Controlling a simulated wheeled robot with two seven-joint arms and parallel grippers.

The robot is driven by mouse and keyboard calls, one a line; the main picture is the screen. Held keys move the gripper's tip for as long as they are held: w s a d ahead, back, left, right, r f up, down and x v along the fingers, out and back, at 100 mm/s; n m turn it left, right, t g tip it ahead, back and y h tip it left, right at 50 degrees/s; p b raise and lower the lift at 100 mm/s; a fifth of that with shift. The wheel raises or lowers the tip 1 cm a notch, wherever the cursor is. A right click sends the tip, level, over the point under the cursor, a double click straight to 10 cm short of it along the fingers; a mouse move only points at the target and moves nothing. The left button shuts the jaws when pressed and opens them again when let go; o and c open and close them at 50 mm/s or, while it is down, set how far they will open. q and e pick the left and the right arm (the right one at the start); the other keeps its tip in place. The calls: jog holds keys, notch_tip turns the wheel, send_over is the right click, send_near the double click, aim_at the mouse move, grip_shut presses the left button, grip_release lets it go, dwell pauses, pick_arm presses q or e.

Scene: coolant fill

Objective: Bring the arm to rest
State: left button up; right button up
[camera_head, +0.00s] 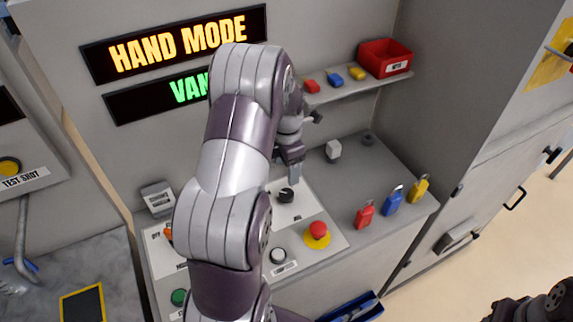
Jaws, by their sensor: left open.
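My left arm reaches up through the middle of the view and bends down over the control desk. Its gripper (294,172) points down just above and behind a black selector knob (285,195) on a white panel. The jaws are open, with nothing seen between them. I cannot tell whether a fingertip touches the knob. A dark part of my right arm shows at the bottom right corner, where its gripper (503,311) is cut off and unclear. A lit sign reads HAND MODE (178,44). A green-lit sign (188,88) below it is partly hidden by my arm.
A red emergency button (318,229) and a white button (278,256) sit near the arm. Red (365,214), blue (392,203) and yellow (419,188) padlock-like tags stand at the desk's right. A shelf (350,92) holds a red bin (386,57).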

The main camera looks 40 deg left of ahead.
pick_arm(q)
jog(key=shift+r, duration=1.1)
